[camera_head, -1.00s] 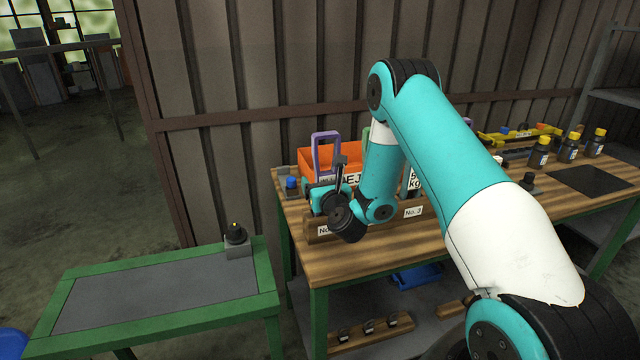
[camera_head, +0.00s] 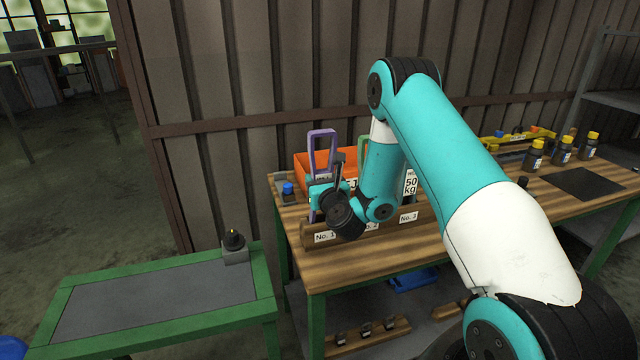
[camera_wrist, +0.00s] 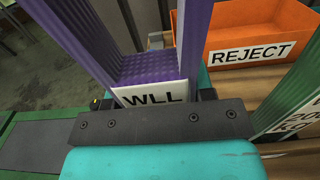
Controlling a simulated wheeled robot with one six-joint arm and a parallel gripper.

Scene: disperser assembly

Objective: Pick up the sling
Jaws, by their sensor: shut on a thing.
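The purple sling (camera_head: 322,136) stands upright as a loop above the slot marked No. 1 at the left end of the wooden rack (camera_head: 305,234). In the wrist view its purple webbing (camera_wrist: 155,70) and white WLL label (camera_wrist: 152,94) fill the middle, right behind the gripper's dark bar. My gripper (camera_head: 326,186) is shut on the sling at its labelled part. The arm hides part of the rack. I cannot tell whether the sling's lower end is clear of the rack.
An orange REJECT bin (camera_wrist: 262,28) stands behind the rack. A green sling (camera_wrist: 294,96) is close on the right. The green-framed table (camera_head: 160,288) at left is mostly bare, with a small dark-topped fixture (camera_head: 235,246).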

